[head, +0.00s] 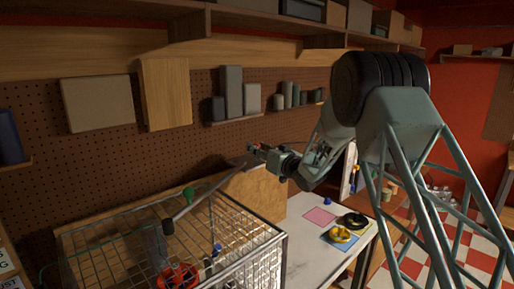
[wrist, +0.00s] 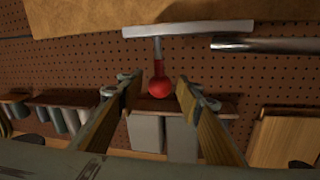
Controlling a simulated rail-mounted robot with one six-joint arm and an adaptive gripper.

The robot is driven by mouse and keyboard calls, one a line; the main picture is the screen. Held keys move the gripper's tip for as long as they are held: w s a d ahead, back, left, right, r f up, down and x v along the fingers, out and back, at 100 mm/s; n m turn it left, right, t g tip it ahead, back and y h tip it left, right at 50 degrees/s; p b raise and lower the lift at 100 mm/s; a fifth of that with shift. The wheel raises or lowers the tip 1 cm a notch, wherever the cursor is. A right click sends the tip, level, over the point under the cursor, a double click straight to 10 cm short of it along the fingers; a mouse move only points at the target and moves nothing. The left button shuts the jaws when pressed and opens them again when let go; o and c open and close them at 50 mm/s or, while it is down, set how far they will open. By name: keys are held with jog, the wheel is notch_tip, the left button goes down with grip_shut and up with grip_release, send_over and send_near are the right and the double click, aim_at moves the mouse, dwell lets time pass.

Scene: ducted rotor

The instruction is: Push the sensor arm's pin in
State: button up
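The pin shows in the wrist view as a red ball knob (wrist: 157,83) on a short grey stem, joined to a pale flat bar (wrist: 190,28). My gripper (wrist: 156,80) is open, with one finger on each side of the knob and a visible gap to both. In the head view my gripper (head: 254,149) is at the upper end of a long grey rod (head: 208,194), which looks like the sensor arm. This rod slopes up from above the wire cage. The knob is small there, and I cannot tell how deep the pin sits.
The wire cage (head: 262,250) stands below, with red parts (head: 178,275) inside and a green ball (head: 188,192) above it. A round metal tube (wrist: 262,43) is close by on the right. A pegboard with shelves is behind. The white table (head: 300,240) holds yellow and black rings.

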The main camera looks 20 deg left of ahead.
jog(key=shift+w+a, duration=0.15)
jog(key=shift+c, duration=0.2)
grip_shut()
jog(key=shift+f+b, duration=1.45)
jog(key=shift+f, duration=0.15)
jog(key=shift+o, duration=0.2)
grip_release()
jog(key=shift+f, duration=0.1)
jog(key=shift+r, duration=0.2)
